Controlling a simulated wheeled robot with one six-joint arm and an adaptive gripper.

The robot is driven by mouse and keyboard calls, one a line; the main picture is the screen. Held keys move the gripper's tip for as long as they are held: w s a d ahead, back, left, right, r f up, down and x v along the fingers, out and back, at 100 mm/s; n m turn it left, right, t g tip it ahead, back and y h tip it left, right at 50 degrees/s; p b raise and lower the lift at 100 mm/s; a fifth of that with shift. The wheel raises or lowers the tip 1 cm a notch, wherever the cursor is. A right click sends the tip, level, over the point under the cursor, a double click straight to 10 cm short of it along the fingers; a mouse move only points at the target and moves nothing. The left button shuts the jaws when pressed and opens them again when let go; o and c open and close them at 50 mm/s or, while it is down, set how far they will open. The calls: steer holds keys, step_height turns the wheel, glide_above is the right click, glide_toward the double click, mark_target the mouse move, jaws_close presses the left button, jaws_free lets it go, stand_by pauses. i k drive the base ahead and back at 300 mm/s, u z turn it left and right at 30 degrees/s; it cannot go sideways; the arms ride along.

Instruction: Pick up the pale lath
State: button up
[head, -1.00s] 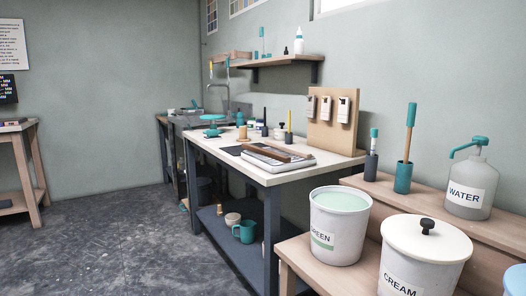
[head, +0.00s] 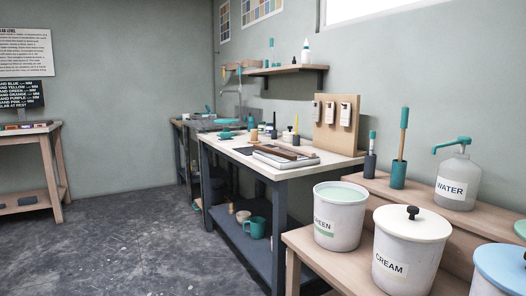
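I cannot make out a pale lath for certain in the head view. A brown bar (head: 282,152) lies on a shallow grey tray (head: 262,158) near the front of the white-topped workbench (head: 318,164). It looks dark rather than pale. My gripper is not in view.
A stepped wooden stand at the right holds the GREEN bucket (head: 337,232), the lidded CREAM bucket (head: 386,268) and a WATER bottle (head: 457,184). A wooden table (head: 46,168) stands at the left wall. A wall shelf (head: 286,70) hangs above the bench. The grey floor (head: 130,235) is clear.

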mark_target(311, 155)
steer(key=u, duration=1.1)
steer(key=i, duration=2.55)
steer(key=z, duration=3.3)
